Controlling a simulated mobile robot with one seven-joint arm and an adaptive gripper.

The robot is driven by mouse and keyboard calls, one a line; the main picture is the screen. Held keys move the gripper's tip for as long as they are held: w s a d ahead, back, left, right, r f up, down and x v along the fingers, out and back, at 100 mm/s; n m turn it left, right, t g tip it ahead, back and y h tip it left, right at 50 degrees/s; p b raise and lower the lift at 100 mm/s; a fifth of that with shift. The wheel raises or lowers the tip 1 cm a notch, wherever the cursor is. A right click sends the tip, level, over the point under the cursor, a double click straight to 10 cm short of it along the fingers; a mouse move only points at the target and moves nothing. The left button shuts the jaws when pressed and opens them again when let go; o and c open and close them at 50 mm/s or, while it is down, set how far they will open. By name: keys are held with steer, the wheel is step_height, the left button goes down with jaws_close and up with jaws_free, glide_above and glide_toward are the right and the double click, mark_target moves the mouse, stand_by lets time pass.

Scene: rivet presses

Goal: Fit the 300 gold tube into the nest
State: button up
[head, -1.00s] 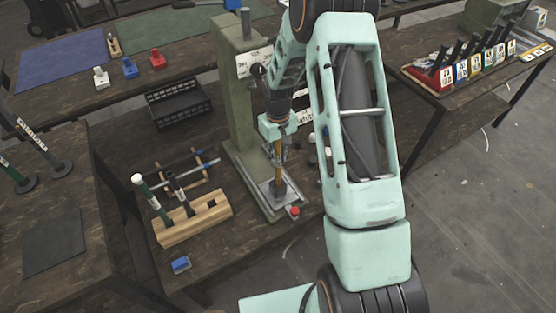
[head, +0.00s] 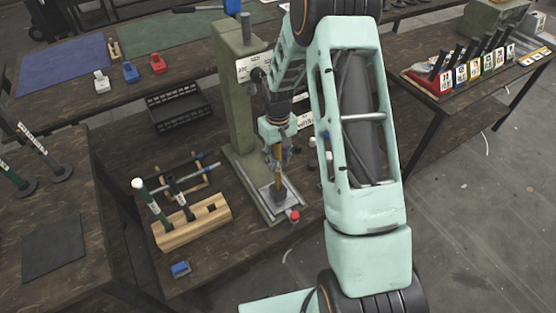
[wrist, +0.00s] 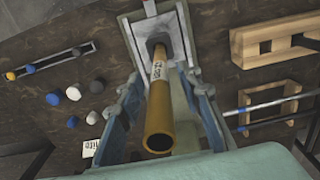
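The gold tube (head: 279,176) stands upright on the press base, its lower end in the dark round nest (head: 279,194). In the wrist view, the tube (wrist: 158,118) points up toward the camera, with a white label on its side that is too small to read surely. The nest (wrist: 151,42) surrounds its far end; how deep it sits is hidden. My gripper (head: 278,160) is around the tube's upper part. In the wrist view, the fingers of my gripper (wrist: 160,88) are spread on both sides of the tube, with gaps showing, so it is open.
The green press column (head: 236,100) rises just behind my gripper. A wooden block (head: 193,222) with upright tubes stands left of the press, near a rack. A red button (head: 294,215) is at the base's front corner. Several small caps (wrist: 73,93) lie on the bench beside the press.

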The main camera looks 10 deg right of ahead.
step_height(320, 180, up, 11)
steer(key=shift+r, duration=0.15)
stand_by(0.5)
